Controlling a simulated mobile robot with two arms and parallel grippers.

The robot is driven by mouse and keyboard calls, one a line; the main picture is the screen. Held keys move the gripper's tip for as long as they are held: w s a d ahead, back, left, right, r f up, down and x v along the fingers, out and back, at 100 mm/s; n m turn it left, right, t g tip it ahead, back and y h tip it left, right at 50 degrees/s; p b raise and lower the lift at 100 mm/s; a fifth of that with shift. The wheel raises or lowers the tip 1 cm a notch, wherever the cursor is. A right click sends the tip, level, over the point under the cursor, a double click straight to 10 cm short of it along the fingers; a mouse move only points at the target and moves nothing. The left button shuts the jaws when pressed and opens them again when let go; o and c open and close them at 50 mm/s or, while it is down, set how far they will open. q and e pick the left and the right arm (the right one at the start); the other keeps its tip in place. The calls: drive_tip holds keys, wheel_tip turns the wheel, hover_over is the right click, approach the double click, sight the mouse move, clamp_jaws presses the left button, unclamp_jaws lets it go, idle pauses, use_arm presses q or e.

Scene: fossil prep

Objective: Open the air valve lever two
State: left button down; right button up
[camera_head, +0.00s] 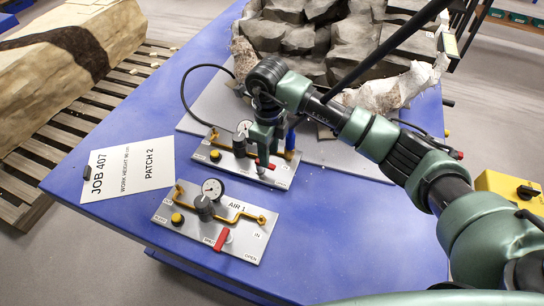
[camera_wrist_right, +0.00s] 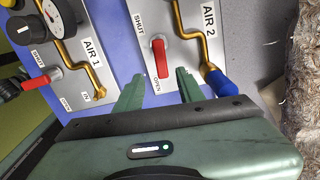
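The AIR 2 panel (camera_wrist_right: 195,18) carries a red lever (camera_wrist_right: 161,60) on a pale pivot. In the right wrist view the lever's handle runs down from the pivot, its free end close to the OPEN label; the SHUT label is up and left. My right gripper (camera_wrist_right: 158,92) is open, one finger on each side of the lever's line, with nothing held. I cannot tell whether its fingers touch the lever. In the head view the right gripper (camera_head: 266,147) is over the AIR 2 panel and partly hides it; the red lever (camera_head: 265,166) shows below it. My left gripper is not in view.
The AIR 1 panel (camera_head: 180,217), with its own red lever (camera_head: 221,240) and gauge, lies nearer on the blue table (camera_head: 340,235). A job card (camera_head: 128,168) lies left. Rock and a plaster jacket (camera_head: 385,95) stand behind. A black hose (camera_head: 184,85) curves to the AIR 2 panel.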

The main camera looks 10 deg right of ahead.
wheel_tip(320, 180, down, 3)
drive_tip(key=shift+w+r+p, duration=0.1)
drive_tip(key=shift+w+p, duration=0.05)
drive_tip(key=shift+p, duration=0.15)
drive_tip(key=shift+f, duration=0.65)
clamp_jaws()
drive_tip(key=shift+w+d+f+n+b, duration=0.2)
drive_tip(key=shift+n+b, duration=0.2)
drive_tip(key=shift+b, duration=0.45)
drive_tip(key=shift+r, duration=0.25)
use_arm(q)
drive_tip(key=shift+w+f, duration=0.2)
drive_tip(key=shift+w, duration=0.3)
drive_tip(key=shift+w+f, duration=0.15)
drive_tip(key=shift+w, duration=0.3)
use_arm(e)
unclamp_jaws()
